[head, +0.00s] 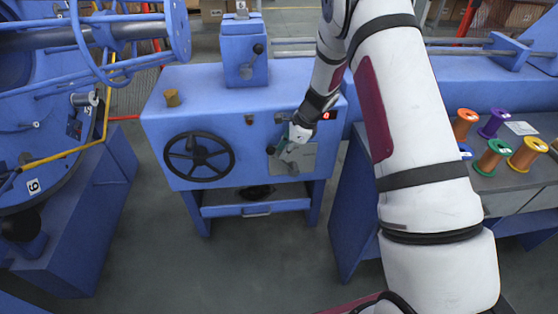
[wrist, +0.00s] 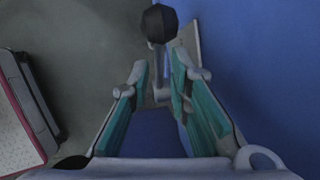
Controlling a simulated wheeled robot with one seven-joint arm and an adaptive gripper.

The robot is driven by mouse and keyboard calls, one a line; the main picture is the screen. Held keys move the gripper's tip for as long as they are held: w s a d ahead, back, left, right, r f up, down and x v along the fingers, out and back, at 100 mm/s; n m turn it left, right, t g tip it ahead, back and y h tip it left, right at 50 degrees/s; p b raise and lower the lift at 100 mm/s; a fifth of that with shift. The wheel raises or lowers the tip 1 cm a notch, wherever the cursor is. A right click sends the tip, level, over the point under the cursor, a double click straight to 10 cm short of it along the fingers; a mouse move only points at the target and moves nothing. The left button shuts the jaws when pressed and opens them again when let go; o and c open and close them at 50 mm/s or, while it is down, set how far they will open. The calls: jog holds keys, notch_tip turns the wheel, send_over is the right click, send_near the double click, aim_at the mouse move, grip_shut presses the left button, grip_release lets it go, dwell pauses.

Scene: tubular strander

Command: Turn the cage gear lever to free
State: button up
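A lever with a black ball knob (wrist: 158,22) and a grey stem stands out from the blue machine front in the wrist view. In the head view its dark knob (head: 270,150) shows beside a grey plate (head: 306,160), below and left of a small red display. I take it for the cage gear lever; no label is readable. My gripper (head: 284,148) is at this lever, partly hiding it. In the wrist view my gripper (wrist: 160,78) has its teal-padded fingers apart, one on each side of the stem, with gaps showing. The knob lies beyond the fingertips.
A black handwheel (head: 199,156) is left of the lever on the same machine front. A second lever (head: 258,48) with a dark knob is on the box above. Colored spools (head: 488,157) stand on a bench at right. Grey floor in front is clear.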

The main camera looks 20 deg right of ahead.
aim_at(279, 159)
jog(key=b+x, duration=0.1)
jog(key=x, duration=0.4)
jog(key=shift+a+f, duration=0.1)
grip_shut()
